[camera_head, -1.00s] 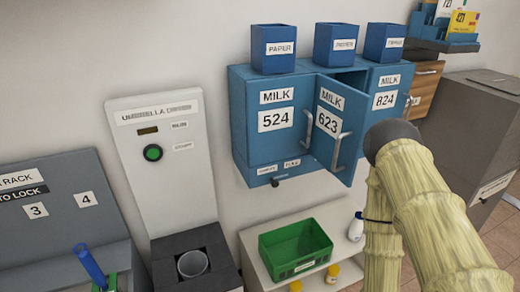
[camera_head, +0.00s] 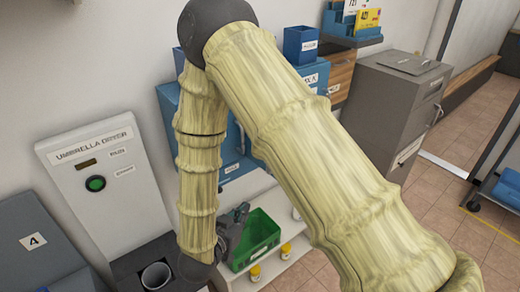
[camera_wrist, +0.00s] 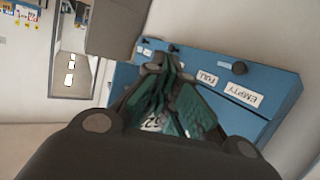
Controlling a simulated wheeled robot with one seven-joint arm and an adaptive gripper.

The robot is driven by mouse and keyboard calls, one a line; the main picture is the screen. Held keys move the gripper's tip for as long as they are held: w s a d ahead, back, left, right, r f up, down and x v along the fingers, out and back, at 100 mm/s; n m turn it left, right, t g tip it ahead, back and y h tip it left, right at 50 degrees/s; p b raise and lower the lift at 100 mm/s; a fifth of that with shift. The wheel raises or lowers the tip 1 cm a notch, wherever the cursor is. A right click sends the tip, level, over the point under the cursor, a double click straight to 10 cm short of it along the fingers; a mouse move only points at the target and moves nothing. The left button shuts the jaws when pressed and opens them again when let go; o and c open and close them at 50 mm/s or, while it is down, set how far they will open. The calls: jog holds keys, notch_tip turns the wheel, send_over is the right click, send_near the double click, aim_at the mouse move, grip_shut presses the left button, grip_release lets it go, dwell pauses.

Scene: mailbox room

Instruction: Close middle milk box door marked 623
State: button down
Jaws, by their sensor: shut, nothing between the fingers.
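The blue milk box unit (camera_head: 168,98) is mostly hidden behind my arm in the head view. The middle door marked 623 cannot be made out there, so its angle cannot be told. My gripper (camera_head: 241,210) is low, in front of the unit and over the green crate's left end. In the wrist view my gripper (camera_wrist: 158,62) is shut and empty, with a blue milk box face (camera_wrist: 280,90) beyond it. That face bears FULL and EMPTY labels. A white number label (camera_wrist: 152,122) shows partly between the fingers. Contact with the door cannot be told.
The white umbrella dryer (camera_head: 100,165) is on the left. A grey cabinet (camera_head: 395,95) stands on the right. Open tiled floor (camera_head: 480,150) lies farther right.

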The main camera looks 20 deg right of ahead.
jog(key=s+a+r+m+h+p, duration=0.1)
jog(key=a+r+m+h, duration=0.1)
jog(key=r, duration=0.5)
jog(key=s+a+r+m+h+p, duration=0.1)
jog(key=a+r+h+p, duration=0.15)
jog(key=r, duration=0.45)
jog(key=s+p+x, duration=0.1)
jog(key=p+x, duration=0.3)
jog(key=x, duration=0.9)
jog(key=shift+w+d+g, duration=0.2)
jog(key=shift+d+g, duration=0.2)
jog(key=shift+d, duration=0.35)
jog(key=shift+a+f, duration=0.1)
jog(key=shift+f, duration=0.05)
